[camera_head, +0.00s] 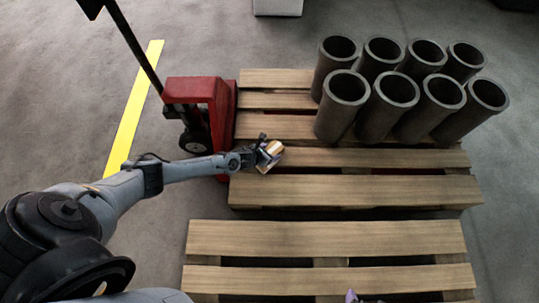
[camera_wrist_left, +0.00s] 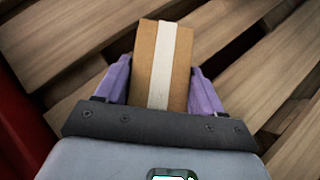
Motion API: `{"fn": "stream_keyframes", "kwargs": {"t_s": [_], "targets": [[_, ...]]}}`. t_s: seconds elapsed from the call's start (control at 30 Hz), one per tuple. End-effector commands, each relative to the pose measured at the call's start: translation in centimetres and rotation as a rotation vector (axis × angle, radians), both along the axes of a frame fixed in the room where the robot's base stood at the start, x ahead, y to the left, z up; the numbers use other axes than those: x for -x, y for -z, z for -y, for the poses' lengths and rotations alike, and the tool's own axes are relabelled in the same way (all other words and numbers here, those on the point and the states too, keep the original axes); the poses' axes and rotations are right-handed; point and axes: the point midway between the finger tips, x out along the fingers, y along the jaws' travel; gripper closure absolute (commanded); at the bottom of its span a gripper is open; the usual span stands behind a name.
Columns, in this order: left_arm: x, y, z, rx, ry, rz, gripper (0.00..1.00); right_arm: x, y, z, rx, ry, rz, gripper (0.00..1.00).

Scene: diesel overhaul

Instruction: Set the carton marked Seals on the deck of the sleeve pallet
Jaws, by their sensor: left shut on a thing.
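A small brown carton (camera_wrist_left: 173,65) with a pale tape strip sits between the purple fingers of my left gripper (camera_wrist_left: 163,85) in the left wrist view. The gripper is shut on it. No marking on the carton is legible. In the head view my left gripper (camera_head: 270,152) holds the carton (camera_head: 273,148) over the left part of the sleeve pallet (camera_head: 290,188). I cannot tell whether the carton touches the boards. Several dark grey sleeves (camera_head: 390,95) stand upright on the pallet's right part. My right gripper is not clearly in view; only a small purple bit shows at the bottom edge.
A red pallet truck (camera_head: 205,95) stands at the pallet's left side. A second wooden pallet (camera_head: 330,238) lies nearer, across a narrow gap. A yellow floor line (camera_head: 134,105) runs at the left. The sleeve pallet's front and left boards are clear.

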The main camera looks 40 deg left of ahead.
Motion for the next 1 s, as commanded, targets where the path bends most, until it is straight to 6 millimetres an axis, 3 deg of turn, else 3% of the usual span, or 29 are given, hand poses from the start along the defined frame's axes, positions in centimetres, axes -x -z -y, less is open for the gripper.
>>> {"fn": "stream_keyframes", "kwargs": {"t_s": [0.03, 0.5, 0.53, 0.67, 1.0], "targets": [[-0.04, 0.78, 0.01, 0.001, -0.001, 0.001, 0.72, 0.01, 0.77, 0.01, 0.0, 0.0, -0.001, 0.0], [-0.03, 1.23, 0.01, 0.0, 0.0, 0.001, 0.72, 0.04, 1.11, 0.11, 0.004, -0.003, -0.001, 0.0], [0.03, 1.12, 0.02, 0.0, 0.0, 0.0, 0.27, 0.05, 0.95, 0.13, 0.006, -0.003, -0.001, 0.0], [0.04, 1.1, 0.02, 0.0, 0.0, -0.001, 0.08, 0.05, 0.95, 0.17, 0.007, -0.005, -0.001, 0.0], [0.04, 0.91, 0.04, 0.001, -0.001, -0.001, 0.07, 0.06, 0.76, 0.18, 0.007, -0.005, -0.002, 0.0]]}}
